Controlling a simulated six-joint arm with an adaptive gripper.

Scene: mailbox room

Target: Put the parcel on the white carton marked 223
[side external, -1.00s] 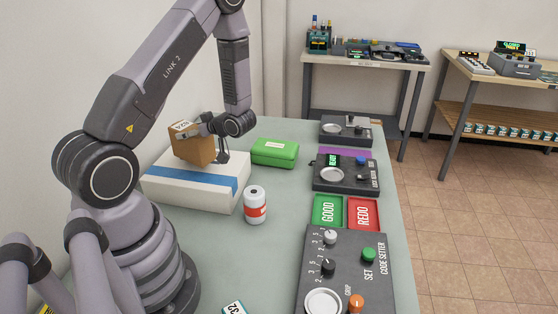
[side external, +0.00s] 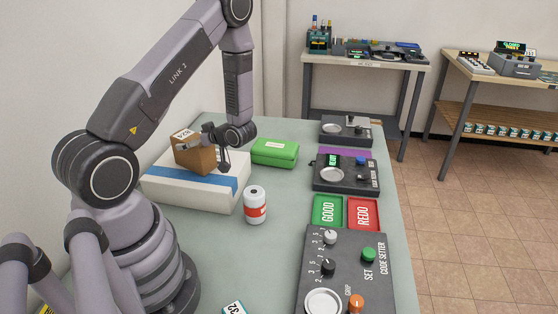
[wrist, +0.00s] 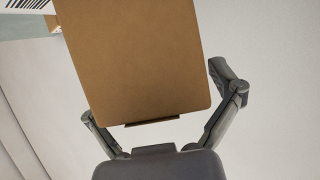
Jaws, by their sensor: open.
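The parcel, a small brown box (side external: 195,158) with a white label on top, sits slightly askew over the white carton (side external: 185,198) with a blue stripe. Its underside appears to meet the carton's top, though the contact is not clear. The carton's number is not visible. My gripper (side external: 216,150) is at the parcel's right side, fingers spread. In the wrist view, the parcel (wrist: 145,60) fills the upper middle, between my open gripper's fingers (wrist: 155,98), with gaps at both sides near its lower edge.
A green box (side external: 275,152) stands behind right of the carton, and a white can with a red band (side external: 255,205) stands in front right. Control panels (side external: 345,172) and green and red trays (side external: 328,211) line the right side. The table's near middle is mostly clear.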

